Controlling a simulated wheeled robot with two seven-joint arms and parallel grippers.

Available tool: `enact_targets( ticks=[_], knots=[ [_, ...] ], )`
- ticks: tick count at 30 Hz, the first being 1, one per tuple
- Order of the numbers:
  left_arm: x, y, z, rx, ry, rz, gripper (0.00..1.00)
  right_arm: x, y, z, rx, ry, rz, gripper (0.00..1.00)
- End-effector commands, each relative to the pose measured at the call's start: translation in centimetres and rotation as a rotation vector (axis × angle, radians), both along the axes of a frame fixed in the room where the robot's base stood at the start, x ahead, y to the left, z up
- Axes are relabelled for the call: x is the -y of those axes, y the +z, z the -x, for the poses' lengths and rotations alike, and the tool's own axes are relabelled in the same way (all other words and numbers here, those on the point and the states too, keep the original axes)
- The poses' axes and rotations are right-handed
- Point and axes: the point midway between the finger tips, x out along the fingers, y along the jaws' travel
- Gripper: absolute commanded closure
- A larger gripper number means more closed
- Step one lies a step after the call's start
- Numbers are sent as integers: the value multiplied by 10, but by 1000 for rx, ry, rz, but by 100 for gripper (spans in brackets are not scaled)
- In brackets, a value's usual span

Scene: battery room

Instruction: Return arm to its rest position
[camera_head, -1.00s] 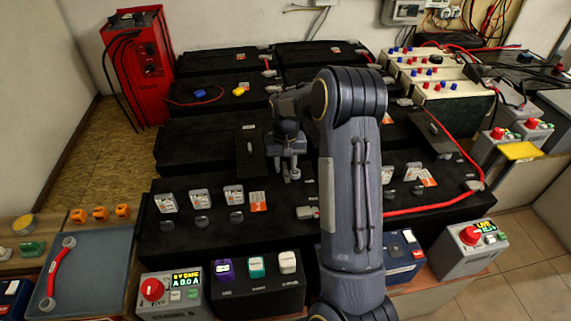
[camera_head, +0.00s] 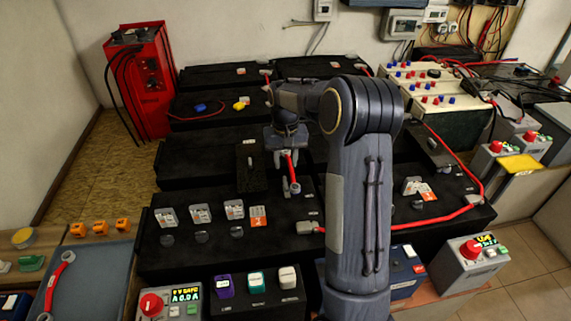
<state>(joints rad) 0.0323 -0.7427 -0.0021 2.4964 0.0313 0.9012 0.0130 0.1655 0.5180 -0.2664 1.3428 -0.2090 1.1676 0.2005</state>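My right arm (camera_head: 358,190) reaches in from the bottom and covers much of the middle of the black batteries. My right gripper (camera_head: 286,158) points down over the black batteries (camera_head: 200,150), near the gap between two rows. A short red link (camera_head: 291,170) with grey ends shows right at its fingertips. I cannot tell whether the fingers touch it, and their gap is too small to judge. My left gripper is not in view.
A red charger (camera_head: 142,80) stands at the back left. A blue tray (camera_head: 90,280) with another red link (camera_head: 60,280) lies at the front left. Grey meter boxes (camera_head: 470,260) stand in front. A long red cable (camera_head: 440,215) runs at the right.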

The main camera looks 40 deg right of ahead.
Motion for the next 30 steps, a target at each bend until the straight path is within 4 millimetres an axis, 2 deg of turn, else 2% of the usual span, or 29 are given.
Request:
enact_targets(
  ticks=[13, 17, 20, 24, 27, 30],
  knots=[
    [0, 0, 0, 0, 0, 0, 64, 0, 0, 0, 1, 1, 0, 67],
    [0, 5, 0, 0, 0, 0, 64, -9, 18, 9, 31, 10, -22, 67],
    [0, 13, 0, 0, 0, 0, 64, -28, 51, 31, 90, 36, -65, 67],
    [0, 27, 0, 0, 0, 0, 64, -72, 103, 82, 210, 101, -141, 67],
    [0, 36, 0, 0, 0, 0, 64, -106, 130, 124, 296, 159, -184, 67],
    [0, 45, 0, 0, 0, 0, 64, -140, 146, 166, 379, 220, -214, 67]
  ],
)
